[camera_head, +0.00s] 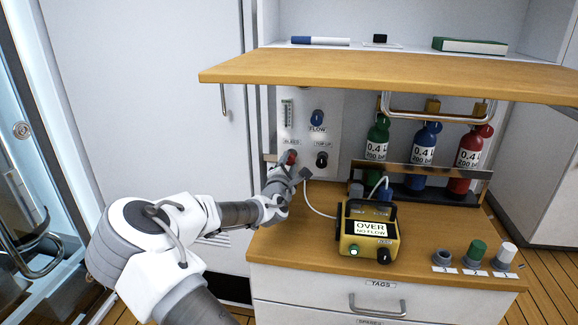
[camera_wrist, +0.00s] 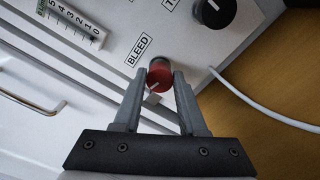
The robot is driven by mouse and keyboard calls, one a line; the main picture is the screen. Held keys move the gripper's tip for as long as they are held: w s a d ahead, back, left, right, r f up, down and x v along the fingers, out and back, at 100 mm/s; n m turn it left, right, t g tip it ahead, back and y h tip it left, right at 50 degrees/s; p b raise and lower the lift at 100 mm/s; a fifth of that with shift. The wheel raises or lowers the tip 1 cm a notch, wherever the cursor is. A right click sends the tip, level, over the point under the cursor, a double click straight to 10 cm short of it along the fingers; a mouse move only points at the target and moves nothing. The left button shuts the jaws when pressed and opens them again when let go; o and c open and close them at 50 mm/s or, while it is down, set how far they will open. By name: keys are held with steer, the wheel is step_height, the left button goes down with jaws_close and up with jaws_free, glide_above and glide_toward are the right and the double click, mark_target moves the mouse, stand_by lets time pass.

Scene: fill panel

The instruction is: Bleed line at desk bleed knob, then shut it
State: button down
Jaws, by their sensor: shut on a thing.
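The red bleed knob (camera_head: 291,157) sits low on the left of the white panel (camera_head: 337,140), under a BLEED label. In the wrist view the red knob (camera_wrist: 159,75) lies between the two fingertips of my gripper (camera_wrist: 160,82), which are shut on it. A pale pointer mark shows on its face. In the head view my gripper (camera_head: 290,172) reaches the knob from below, and the fingers are hard to make out. The yellow meter (camera_head: 368,238) on the desk reads OVER, NO FLOW, with a green light lit.
A black top-up knob (camera_head: 322,160) and a blue flow knob (camera_head: 317,118) are close by on the panel. A white hose (camera_head: 318,212) runs to the meter. Green, blue and red cylinders (camera_head: 468,150) stand at the right. A wooden shelf (camera_head: 400,72) overhangs the panel.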

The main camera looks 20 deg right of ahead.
steer(key=m+b, duration=0.1)
steer(key=m, duration=0.3)
steer(key=shift+f+m, duration=0.15)
steer(key=shift+m, duration=0.15)
steer(key=m+b, duration=0.1)
steer(key=m, duration=0.2)
steer(key=shift+m, duration=0.4)
steer(key=m+b, duration=0.1)
steer(key=m, duration=0.2)
steer(key=shift+f+b, duration=0.15)
steer(key=shift+b, duration=0.2)
steer(key=shift+m+b, duration=0.65)
steer(key=shift+m, duration=1.25)
steer(key=shift+c, duration=2.3)
jaws_free()
